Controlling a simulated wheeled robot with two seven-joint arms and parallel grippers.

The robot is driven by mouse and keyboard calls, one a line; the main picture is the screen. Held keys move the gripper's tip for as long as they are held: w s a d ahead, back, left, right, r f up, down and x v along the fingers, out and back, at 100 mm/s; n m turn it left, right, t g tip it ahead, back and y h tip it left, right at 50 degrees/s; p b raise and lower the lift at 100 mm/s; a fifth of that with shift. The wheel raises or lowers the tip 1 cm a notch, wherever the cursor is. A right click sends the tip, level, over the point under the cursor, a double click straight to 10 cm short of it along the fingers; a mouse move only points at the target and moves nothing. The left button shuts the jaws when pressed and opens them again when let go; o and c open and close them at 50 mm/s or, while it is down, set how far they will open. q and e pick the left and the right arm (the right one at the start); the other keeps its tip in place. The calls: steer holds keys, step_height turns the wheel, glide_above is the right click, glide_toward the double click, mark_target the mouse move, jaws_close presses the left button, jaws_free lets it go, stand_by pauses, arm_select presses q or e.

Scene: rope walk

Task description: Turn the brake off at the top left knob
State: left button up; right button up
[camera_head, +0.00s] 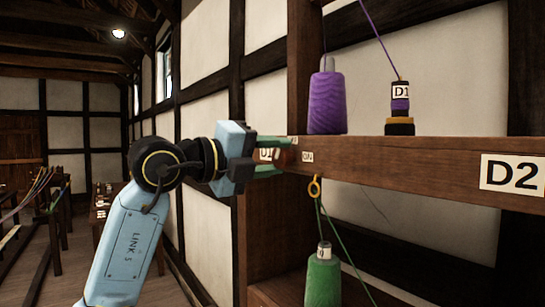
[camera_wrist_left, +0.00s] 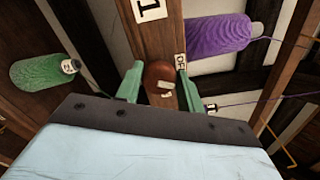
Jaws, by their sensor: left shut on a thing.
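The knob (camera_wrist_left: 158,74) is a round, reddish-brown wooden piece on the beam, with small pale marks on its near side. In the wrist view a label reading OFF (camera_wrist_left: 180,62) sits beside it. My left gripper (camera_head: 281,157) reaches the left end of the beam in the head view, its green fingers one above the other. In the wrist view my left gripper (camera_wrist_left: 160,80) has a finger on each side of the knob and is shut on it. The fingers and palm partly hide the knob. My right gripper is in neither view.
The wooden beam (camera_head: 420,163) runs to the right with a D2 label (camera_head: 512,174). A purple spool (camera_head: 327,102) and a smaller D1 spool (camera_head: 400,97) stand on it. A green spool (camera_head: 323,277) stands below, under a yellow ring (camera_head: 314,187). Threads run from the spools.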

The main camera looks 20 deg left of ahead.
arm_select(q)
steer(key=n, duration=0.4)
steer(key=shift+f+n+p, duration=0.1)
steer(key=shift+n+p, duration=0.2)
steer(key=shift+p, duration=0.1)
stand_by(0.4)
steer(key=o, duration=0.9)
steer(key=shift+o, duration=0.2)
steer(key=b+v, duration=0.3)
steer(key=v, duration=1)
steer(key=shift+s+a, duration=0.15)
